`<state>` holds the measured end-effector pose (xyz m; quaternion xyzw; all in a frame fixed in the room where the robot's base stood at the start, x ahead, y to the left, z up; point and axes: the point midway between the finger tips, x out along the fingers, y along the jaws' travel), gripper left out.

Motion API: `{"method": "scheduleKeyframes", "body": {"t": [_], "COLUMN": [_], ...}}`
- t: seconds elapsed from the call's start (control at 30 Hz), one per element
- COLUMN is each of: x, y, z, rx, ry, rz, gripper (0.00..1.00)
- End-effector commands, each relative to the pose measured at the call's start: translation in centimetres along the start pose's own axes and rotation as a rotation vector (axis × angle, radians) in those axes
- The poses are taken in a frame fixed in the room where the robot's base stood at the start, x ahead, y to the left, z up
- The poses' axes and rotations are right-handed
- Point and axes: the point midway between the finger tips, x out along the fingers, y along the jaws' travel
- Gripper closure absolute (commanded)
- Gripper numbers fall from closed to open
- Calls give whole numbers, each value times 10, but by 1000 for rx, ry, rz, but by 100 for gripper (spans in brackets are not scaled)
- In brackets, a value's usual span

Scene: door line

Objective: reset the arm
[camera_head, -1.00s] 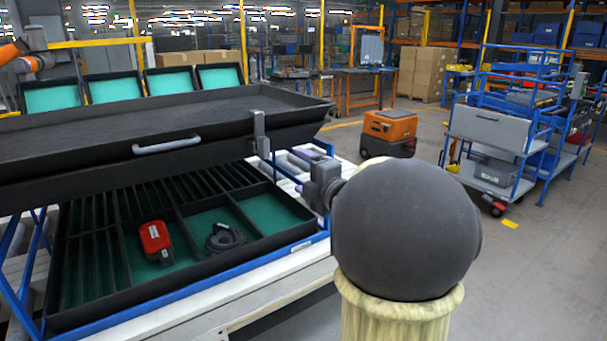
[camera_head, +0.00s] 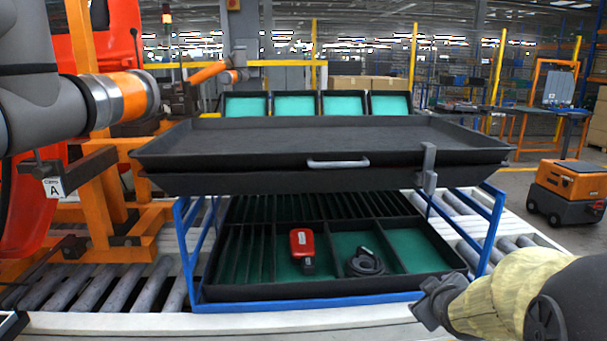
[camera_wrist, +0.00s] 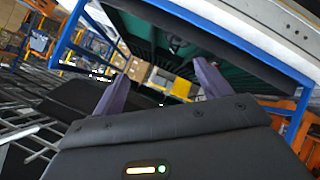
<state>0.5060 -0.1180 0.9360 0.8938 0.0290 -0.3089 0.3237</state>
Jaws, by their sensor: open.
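My gripper (camera_head: 432,302) shows at the lower right in the head view, at the end of my arm, in front of the right corner of the blue rack. In the wrist view its two purple-grey fingers (camera_wrist: 158,88) stand apart with nothing between them. A black tray (camera_head: 230,292) with green-floored compartments sits low in the blue rack (camera_head: 190,270). It holds a red tool (camera_head: 302,246) and a coiled black cable (camera_head: 366,263). My gripper is apart from both.
A stacked black lid-like tray (camera_head: 250,180) with a grey handle (camera_head: 338,163) lies above the compartments. Roller conveyor (camera_head: 100,290) runs at both sides. An orange robot arm (camera_head: 110,100) stands left. An orange-black cart (camera_head: 568,190) is on open floor at right.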

Motion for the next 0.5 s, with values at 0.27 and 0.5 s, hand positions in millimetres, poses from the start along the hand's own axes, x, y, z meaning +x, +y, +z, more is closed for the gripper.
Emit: {"method": "scheduleKeyframes", "body": {"t": [0.27,0.5], "x": [-35,-78], "y": [-122,-191], "z": [52,80], "rx": [372,549], "ry": [-370,-628], "rz": [-247,-364], "gripper": [24,24]}}
